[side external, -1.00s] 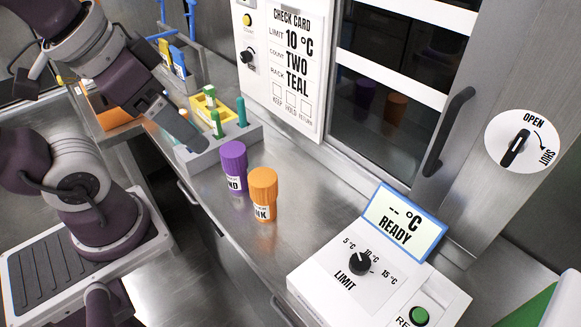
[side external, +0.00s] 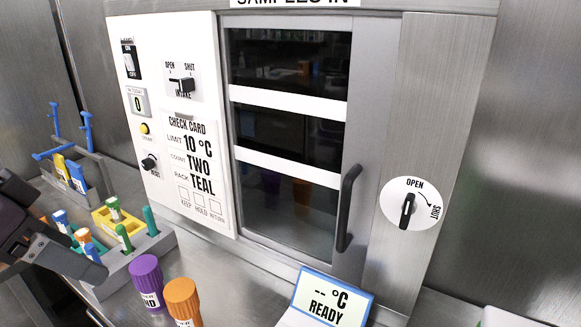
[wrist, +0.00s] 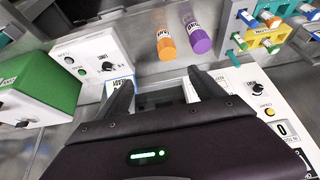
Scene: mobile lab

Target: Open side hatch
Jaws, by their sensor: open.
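The hatch is a dark glass door in a grey metal frame (side external: 354,130), crossed by white bars. A black vertical handle (side external: 347,208) stands on its right side. I see no gap at its edge. To its right, a round white dial (side external: 392,207) marked OPEN and SHUT has a black knob (side external: 407,211), its length roughly in line with OPEN. My gripper (side external: 80,257) is at the left edge, beside the tube rack and well left of the handle. Its spread fingers also show in the wrist view (wrist: 163,95), with nothing held between them.
Purple (side external: 147,284) and orange (side external: 183,302) capped jars stand on the counter below the hatch. A grey rack (side external: 150,248) holds several tubes. A READY display (side external: 332,300) stands low at the front. A white control panel (side external: 175,120) is left of the hatch.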

